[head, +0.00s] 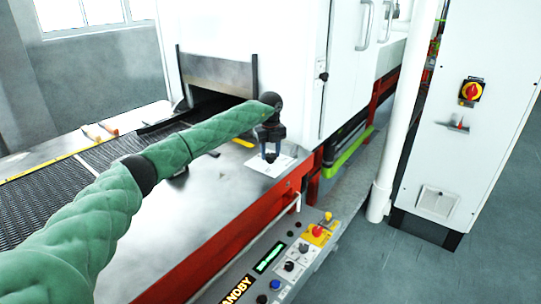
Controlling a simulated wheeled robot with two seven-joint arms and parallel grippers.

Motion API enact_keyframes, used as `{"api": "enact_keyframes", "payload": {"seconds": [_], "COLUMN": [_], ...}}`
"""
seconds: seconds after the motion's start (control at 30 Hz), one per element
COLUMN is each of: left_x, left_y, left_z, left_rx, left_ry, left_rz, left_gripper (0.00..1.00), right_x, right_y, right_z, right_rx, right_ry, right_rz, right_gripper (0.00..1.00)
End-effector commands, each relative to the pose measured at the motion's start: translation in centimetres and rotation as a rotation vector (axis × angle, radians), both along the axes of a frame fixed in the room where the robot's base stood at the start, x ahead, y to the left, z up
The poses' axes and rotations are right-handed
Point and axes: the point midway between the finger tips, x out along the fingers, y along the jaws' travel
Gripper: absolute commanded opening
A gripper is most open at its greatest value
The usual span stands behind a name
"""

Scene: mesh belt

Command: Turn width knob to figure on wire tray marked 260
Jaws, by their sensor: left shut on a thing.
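My left gripper (270,156) points down over the steel top beside the belt, and its fingers are shut on a white printed sheet (284,163). The print is too small to read. I cannot tell whether the sheet is lifted or still touches the top. The control panel (262,284) is at the bottom, with a green display (269,257), a STANDBY sign and several small knobs, one a black knob (289,266) on a pale plate. I cannot read which is the width knob. No wire tray or 260 mark can be made out. My right gripper is not in view.
The dark mesh belt (50,205) runs into the white machine's opening at the left. A red emergency button (318,231) sits on the panel. A white pipe (406,110) and a cabinet with a red-yellow switch (471,92) stand at right. The grey floor before them is clear.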

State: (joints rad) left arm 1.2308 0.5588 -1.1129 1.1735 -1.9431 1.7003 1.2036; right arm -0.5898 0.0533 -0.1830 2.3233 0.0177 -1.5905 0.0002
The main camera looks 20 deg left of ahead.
Motion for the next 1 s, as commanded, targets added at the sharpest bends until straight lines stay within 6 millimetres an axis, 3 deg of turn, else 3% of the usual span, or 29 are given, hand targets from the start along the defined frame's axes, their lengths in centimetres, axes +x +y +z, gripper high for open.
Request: {"api": "enact_keyframes", "payload": {"seconds": [0.3, 0.53, 1.0], "left_x": [0.1, 0.0, 0.0], "left_y": [0.1, 0.1, 0.1], "left_z": [0.1, 0.2, 0.3], "left_rx": [-0.001, -0.001, -0.002], "left_ry": [-0.004, -0.003, -0.003], "left_rz": [0.295, 0.475, 0.660], "left_gripper": [0.20, 0.20, 0.20], "right_x": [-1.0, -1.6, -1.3], "right_y": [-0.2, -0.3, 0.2], "right_z": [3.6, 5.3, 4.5], "right_rx": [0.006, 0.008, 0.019], "right_ry": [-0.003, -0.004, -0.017], "right_rz": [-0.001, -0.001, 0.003], "right_gripper": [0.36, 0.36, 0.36]}}
